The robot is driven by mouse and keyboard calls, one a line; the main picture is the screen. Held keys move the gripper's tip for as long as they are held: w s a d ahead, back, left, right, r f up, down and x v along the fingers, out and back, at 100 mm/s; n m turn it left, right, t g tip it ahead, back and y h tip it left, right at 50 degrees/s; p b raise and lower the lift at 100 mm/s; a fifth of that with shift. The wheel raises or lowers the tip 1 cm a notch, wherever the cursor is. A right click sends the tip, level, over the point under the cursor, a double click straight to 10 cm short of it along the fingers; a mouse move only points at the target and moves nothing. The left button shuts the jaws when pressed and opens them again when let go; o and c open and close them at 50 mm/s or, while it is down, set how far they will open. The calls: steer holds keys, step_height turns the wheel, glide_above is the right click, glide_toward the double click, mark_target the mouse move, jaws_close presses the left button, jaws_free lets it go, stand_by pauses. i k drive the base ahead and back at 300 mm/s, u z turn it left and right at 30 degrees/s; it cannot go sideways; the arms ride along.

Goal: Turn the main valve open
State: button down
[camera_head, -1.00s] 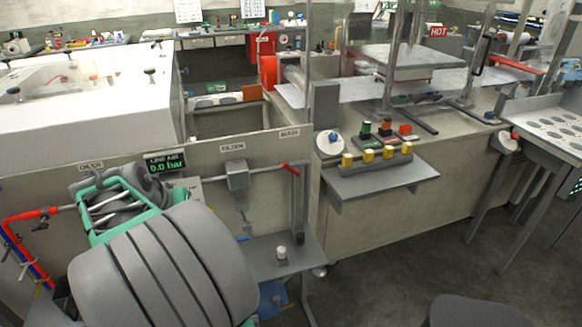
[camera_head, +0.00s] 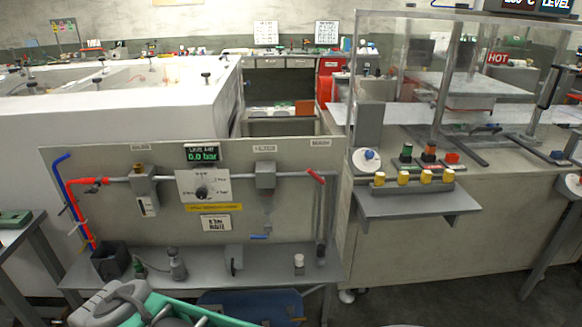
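The main valve's red lever (camera_head: 316,177) is on the grey panel (camera_head: 120,225), under a small label (camera_head: 320,143) that read MAIN in the earlier view. The lever lies slanted, down to the right, at the right end of the horizontal pipe (camera_head: 228,178), where a vertical pipe (camera_head: 321,215) runs down. A line air display (camera_head: 202,154) reads 0.0 bar. Grey and green parts of my arm (camera_head: 135,308) fill the bottom left edge, well apart from the lever. My gripper's fingertips are not visible.
A white plate with a black knob (camera_head: 202,192) and a filter unit (camera_head: 265,178) sit along the pipe. Small fittings, including a white-capped one (camera_head: 299,263), stand on the shelf (camera_head: 205,272) below. A side shelf with yellow knobs (camera_head: 403,178) juts out right of the panel.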

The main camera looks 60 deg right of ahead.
mark_target(321, 181)
steer(key=z, duration=0.05)
steer(key=i, duration=1)
steer(key=z, duration=0.55)
